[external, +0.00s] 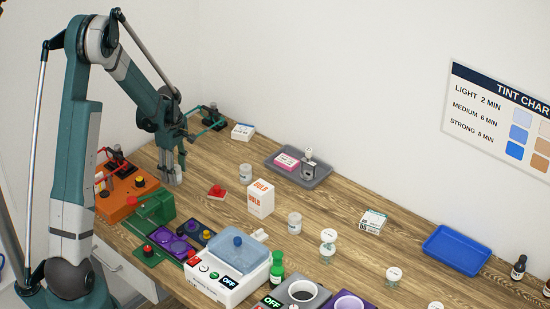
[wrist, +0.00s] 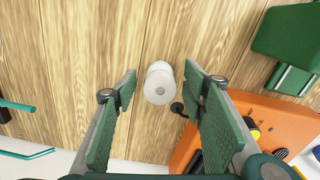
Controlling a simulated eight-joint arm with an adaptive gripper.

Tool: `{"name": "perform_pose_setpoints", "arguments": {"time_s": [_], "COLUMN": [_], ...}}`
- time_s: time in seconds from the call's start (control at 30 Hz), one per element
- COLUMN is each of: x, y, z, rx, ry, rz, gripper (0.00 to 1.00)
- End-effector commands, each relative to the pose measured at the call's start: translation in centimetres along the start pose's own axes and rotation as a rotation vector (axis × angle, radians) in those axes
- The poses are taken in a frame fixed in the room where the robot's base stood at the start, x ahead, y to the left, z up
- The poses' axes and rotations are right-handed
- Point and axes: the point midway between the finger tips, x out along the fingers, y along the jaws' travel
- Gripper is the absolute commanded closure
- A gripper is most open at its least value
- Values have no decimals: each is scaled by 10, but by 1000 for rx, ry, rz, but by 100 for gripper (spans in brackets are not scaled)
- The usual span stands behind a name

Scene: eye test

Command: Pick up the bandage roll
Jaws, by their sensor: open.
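A white cylinder with a grey round centre on its end, which looks like the bandage roll (wrist: 159,84), stands on the wooden table in the wrist view. It lies between and just beyond the tips of the two green-padded fingers of my gripper (wrist: 163,80). The fingers are open, with a gap on each side of the roll. In the external view my gripper (external: 173,178) points down low over the back left of the table, and its fingers largely hide the roll there.
An orange box (external: 127,190) and a green device (external: 153,208) stand close to my gripper. A red object (external: 217,191), a white jar (external: 245,173) and a white carton (external: 260,198) are to the right. A grey tray (external: 322,176) and a blue tray (external: 456,249) lie farther right.

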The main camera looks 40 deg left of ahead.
Motion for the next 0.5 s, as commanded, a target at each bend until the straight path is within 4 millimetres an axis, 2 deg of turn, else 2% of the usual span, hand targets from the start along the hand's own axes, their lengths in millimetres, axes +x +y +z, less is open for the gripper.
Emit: {"name": "perform_pose_setpoints", "arguments": {"time_s": [0.5], "x": [0], "y": [0], "z": [0], "rx": [0], "ry": [0], "rz": [0], "gripper": [58]}}
